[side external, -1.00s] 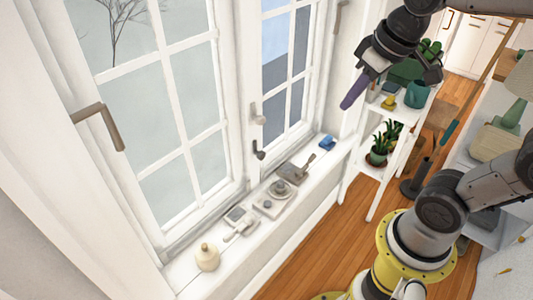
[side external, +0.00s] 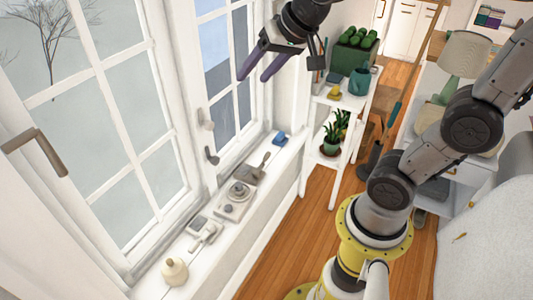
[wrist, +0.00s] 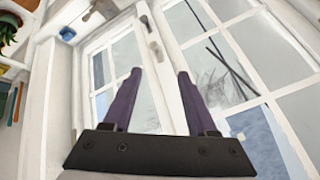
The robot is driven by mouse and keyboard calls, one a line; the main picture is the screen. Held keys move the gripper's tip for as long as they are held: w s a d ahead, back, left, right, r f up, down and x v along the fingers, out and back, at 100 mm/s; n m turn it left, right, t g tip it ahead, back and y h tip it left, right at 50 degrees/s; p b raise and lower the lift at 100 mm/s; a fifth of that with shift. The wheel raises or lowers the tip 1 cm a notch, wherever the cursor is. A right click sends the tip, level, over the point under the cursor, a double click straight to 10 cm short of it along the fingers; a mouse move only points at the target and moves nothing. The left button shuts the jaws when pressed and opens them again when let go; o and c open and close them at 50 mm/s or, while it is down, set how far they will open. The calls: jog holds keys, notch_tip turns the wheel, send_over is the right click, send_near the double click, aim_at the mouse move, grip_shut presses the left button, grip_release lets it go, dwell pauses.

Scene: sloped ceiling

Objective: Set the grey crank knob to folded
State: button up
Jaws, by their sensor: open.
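A small dark grey crank knob (side external: 211,155) sits on the window frame, below a pale handle (side external: 204,119). My gripper (side external: 254,77) hangs in front of the right window pane, above and to the right of the knob in the side view. Its two purple fingers are apart and empty, as the wrist view (wrist: 159,74) also shows. They appear clear of the knob.
The sill holds a cream bottle (side external: 175,271), a small switch device (side external: 204,229), a round-knobbed device (side external: 239,190), a lever plate (side external: 250,173) and a blue item (side external: 279,139). A bronze handle (side external: 36,147) juts from the left window. A white plant shelf (side external: 306,150) stands right.

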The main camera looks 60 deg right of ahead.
jog(key=w+d+f+m, duration=0.45)
jog(key=w+d, duration=0.25)
jog(key=w, duration=0.3)
jog(key=m+g, duration=0.6)
send_over(268, 154)
jog(key=s, duration=0.2)
notch_tip(268, 154, down, 31)
jog(key=f, duration=0.4)
jog(key=w+f, duration=0.1)
jog(key=f, duration=0.4)
jog(key=w+f, duration=0.1)
jog(key=f, duration=0.3)
jog(key=shift+w+f, duration=0.1)
jog(key=shift+f, duration=0.05)
jog(key=shift+c, duration=0.3)
grip_shut()
